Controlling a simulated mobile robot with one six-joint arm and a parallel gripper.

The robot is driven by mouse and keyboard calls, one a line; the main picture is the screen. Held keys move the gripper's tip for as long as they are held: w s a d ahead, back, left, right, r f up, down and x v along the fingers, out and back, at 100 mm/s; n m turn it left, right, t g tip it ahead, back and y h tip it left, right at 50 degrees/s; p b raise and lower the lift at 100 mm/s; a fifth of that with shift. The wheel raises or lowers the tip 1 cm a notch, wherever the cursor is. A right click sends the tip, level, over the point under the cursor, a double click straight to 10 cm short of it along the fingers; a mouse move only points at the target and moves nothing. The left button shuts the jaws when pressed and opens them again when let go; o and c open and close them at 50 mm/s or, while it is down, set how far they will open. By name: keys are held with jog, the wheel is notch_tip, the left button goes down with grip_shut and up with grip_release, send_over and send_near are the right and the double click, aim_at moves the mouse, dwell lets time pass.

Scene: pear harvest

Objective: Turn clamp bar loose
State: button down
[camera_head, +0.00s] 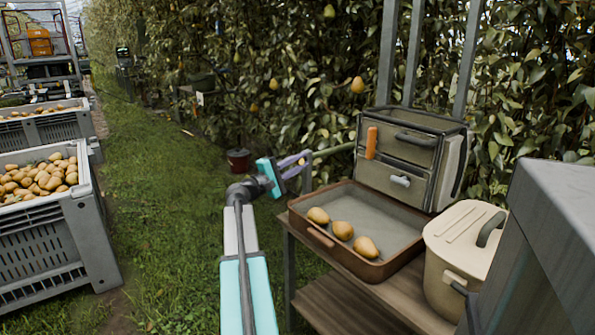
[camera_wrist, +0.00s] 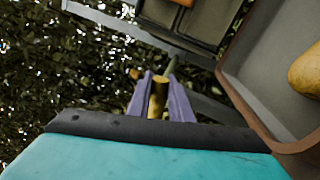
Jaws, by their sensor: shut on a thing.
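My gripper (camera_head: 306,161) has purple fingers and is left of the grey-green drawer box. The fingers are shut on the near end of a slim bar (camera_head: 334,151), which I take for the clamp bar. The bar is olive green and runs right from the fingertips towards the orange upright handle (camera_head: 371,142) on the box front. In the wrist view, a brass-coloured cylinder (camera_wrist: 158,98) sits between the fingers, with a green part beyond the tips. Whether the bar joins the orange handle is not clear.
A brown tray (camera_head: 322,236) with three pears lies on the wooden bench below and right of my gripper. The drawer box (camera_head: 405,165) stands behind it, a cream lidded bin (camera_head: 450,250) to the right. Grey pear crates (camera_head: 55,240) stand far left; the grass between is clear.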

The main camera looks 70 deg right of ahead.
jog(key=shift+w+d+f+m+g+b, duration=0.1)
jog(key=shift+w+m+g+b, duration=0.1)
jog(key=shift+m+b, duration=0.45)
jog(key=shift+w+f+m+g+b, duration=0.1)
jog(key=shift+m+g+b, duration=0.1)
jog(key=shift+m+b, duration=0.4)
jog(key=shift+r+m, duration=0.1)
jog(key=shift+m, duration=0.25)
jog(key=c, duration=1.6)
grip_release()
jog(key=shift+s, duration=0.1)
jog(key=shift+s, duration=0.1)
